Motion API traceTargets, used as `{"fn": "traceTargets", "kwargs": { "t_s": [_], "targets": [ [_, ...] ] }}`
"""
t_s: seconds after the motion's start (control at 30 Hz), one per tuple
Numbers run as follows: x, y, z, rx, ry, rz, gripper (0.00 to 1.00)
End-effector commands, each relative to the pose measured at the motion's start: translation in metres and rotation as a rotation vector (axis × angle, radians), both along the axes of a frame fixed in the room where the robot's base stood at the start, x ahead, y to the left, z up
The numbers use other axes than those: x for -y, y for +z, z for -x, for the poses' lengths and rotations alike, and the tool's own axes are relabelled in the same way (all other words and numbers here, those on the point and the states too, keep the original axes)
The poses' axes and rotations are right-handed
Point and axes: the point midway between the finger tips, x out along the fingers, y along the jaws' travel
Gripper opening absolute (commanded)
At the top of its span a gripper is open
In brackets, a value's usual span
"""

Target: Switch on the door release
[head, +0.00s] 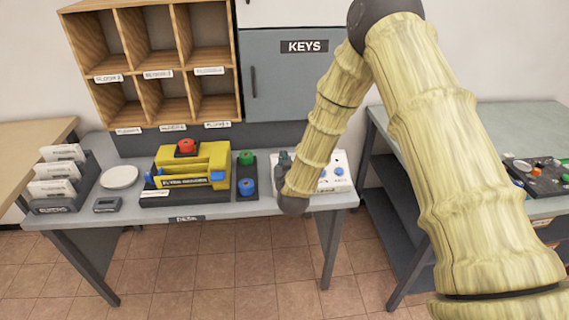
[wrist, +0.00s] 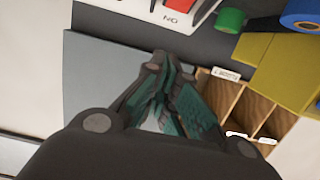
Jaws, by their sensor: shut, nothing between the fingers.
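A white panel (head: 336,184) with blue knobs lies at the right end of the desk in the head view. My gripper (head: 284,158) is over its left side, and my arm hides part of it. In the wrist view, part of the white panel (wrist: 152,8) shows at the top edge, with a red switch piece (wrist: 181,4) and lettering that looks like ON upside down. The picture edge cuts the switch off, so its position is unclear. My gripper (wrist: 160,65) is shut and empty there, apart from the red piece in the picture.
Left of the panel stand a green button and a blue button (head: 247,187), then a yellow device (head: 195,160) with a red knob. Wooden pigeonholes (head: 155,60) and a grey KEYS cabinet (head: 290,80) rise behind. A second table (head: 500,125) is at the right.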

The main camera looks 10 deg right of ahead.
Motion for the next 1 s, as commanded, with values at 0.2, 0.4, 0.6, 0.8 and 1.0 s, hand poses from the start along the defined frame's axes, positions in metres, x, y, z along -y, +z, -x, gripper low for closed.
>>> {"fn": "traceTargets", "kwargs": {
  "t_s": [0.2, 0.4, 0.6, 0.8, 1.0],
  "targets": [
    [-0.003, 0.012, 0.029, -0.001, 0.002, 0.001, 0.0],
    [-0.006, 0.028, 0.056, -0.001, 0.001, 0.001, 0.0],
    [-0.008, 0.038, 0.073, -0.002, 0.002, 0.0, 0.0],
    [-0.008, 0.042, 0.079, -0.001, 0.001, 0.0, 0.0],
    [-0.008, 0.042, 0.079, -0.001, 0.001, 0.0, 0.0]
  ]
}}
